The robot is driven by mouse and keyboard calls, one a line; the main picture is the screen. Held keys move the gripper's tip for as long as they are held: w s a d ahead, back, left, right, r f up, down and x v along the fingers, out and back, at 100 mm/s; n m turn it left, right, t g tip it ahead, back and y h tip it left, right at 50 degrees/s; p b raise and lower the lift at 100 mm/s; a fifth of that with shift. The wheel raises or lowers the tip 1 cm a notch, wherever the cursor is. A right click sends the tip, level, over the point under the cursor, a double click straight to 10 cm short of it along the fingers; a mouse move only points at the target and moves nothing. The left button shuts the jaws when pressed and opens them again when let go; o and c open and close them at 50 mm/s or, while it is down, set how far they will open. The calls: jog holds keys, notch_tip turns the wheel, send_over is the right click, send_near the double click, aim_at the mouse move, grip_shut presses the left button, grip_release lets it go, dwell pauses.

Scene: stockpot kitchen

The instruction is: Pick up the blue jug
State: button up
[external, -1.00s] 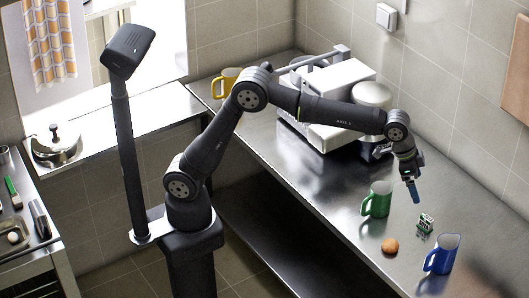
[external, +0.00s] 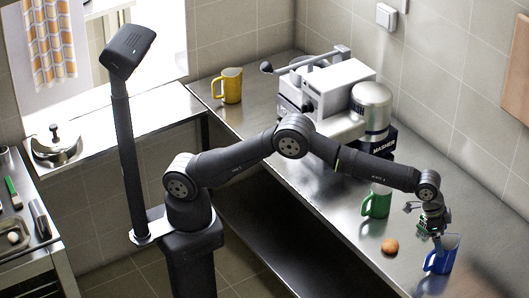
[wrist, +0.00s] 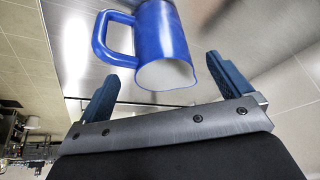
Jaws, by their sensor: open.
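The blue jug (external: 440,258) stands on the steel counter near its right front end in the external view. My gripper (external: 437,238) is just above and at the jug, pointing down, and hides part of its top. In the wrist view the blue jug (wrist: 165,40) shows its pale open mouth and its handle on the left. The two blue fingers of my gripper (wrist: 163,78) are spread apart. The jug's rim lies ahead of and between them, and I cannot tell whether either finger touches it.
A green jug (external: 376,204) and a round orange-brown item (external: 390,246) stand close by on the counter (external: 330,205). A small green-and-white item is mostly hidden behind my gripper. A machine (external: 335,90) and a yellow jug (external: 231,88) are farther back.

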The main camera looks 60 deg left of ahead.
aim_at(450, 241)
jog(key=shift+x, duration=3.4)
jog(key=shift+c, duration=0.5)
jog(key=c, duration=1.1)
